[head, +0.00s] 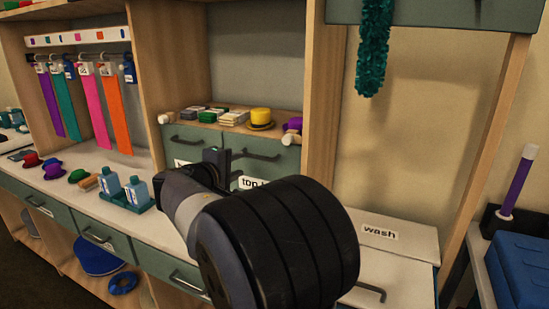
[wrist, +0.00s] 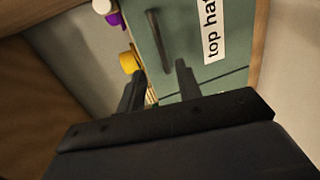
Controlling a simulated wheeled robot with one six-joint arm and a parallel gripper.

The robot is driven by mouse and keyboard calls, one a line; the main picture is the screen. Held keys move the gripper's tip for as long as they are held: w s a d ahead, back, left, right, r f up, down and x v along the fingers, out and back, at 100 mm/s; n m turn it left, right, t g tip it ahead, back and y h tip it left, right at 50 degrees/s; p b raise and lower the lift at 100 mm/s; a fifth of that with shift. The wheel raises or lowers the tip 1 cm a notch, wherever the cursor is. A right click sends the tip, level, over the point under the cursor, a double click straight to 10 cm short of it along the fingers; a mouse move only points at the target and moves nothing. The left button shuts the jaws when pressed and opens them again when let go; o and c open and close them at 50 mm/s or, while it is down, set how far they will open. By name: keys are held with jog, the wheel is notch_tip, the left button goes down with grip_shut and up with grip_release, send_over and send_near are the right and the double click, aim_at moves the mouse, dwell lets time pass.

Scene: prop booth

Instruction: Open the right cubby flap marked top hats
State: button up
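The right cubby flap (head: 283,165), green with a white "top h..." label (head: 254,183), looks shut in the head view. Its dark bar handle (head: 256,155) is near the flap's upper edge. The wrist view shows the flap (wrist: 190,60) turned sideways, with the handle (wrist: 158,40) and the label (wrist: 212,30). My gripper (wrist: 158,80) is open and empty there, its fingers spread to either side of the handle's near end. I cannot tell how far short of the handle they are. In the head view my gripper (head: 217,158) is left of the handle, and my arm hides the flap's lower part.
The left flap (head: 185,145) has a similar handle. On the cubby top stand a yellow hat (head: 261,118), a purple hat (head: 293,125) and small stacks (head: 234,117). Bottles in a green tray (head: 137,192) stand on the counter. A white "wash" box (head: 398,238) is at right.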

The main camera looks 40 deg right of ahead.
aim_at(256, 157)
jog(key=p+x, duration=0.1)
jog(key=x, duration=0.9)
jog(key=shift+c, duration=0.2)
grip_shut()
